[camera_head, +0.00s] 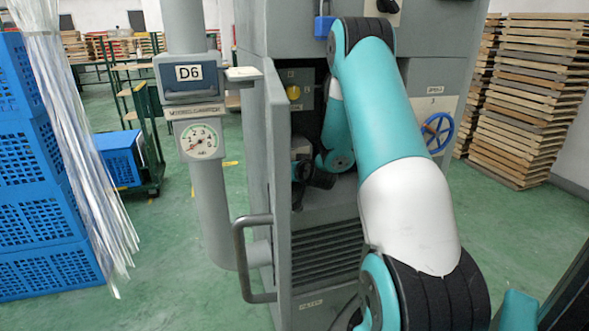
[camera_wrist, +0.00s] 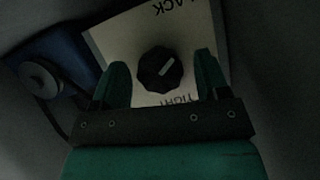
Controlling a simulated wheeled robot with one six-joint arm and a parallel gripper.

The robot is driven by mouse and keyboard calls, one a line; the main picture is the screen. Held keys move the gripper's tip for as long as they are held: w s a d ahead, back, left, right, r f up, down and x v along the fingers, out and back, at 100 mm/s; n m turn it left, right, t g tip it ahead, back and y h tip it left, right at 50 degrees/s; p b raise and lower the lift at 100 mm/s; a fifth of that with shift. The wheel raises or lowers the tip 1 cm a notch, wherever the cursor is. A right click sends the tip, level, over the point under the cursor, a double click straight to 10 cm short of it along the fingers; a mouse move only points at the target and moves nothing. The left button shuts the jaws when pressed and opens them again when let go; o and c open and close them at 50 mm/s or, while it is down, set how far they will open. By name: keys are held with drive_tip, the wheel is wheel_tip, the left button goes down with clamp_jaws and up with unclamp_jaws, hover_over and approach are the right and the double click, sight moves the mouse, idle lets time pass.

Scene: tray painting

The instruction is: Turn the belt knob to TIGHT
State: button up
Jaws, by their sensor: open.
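The belt knob (camera_wrist: 160,69) is a dark, ridged round knob in the wrist view. It sits on a cream label plate (camera_wrist: 112,40). Upside-down letters "ACK" show at the plate's top edge and "TIGHT" shows below the knob, partly hidden by my gripper. My gripper (camera_wrist: 162,62) is open, with one teal finger on each side of the knob. Gaps show between the fingers and the knob. In the head view my arm reaches into the open cabinet, and the belt knob cannot be made out there.
A blue part with a grey disc (camera_wrist: 39,79) lies left of the plate. The open cabinet door (camera_head: 279,180) with its handle stands left of my arm. A yellow knob (camera_head: 293,92) is inside the cabinet. A gauge post (camera_head: 210,190) stands further left.

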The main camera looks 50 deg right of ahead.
drive_tip(key=c, duration=0.9)
drive_tip(key=shift+c, duration=0.2)
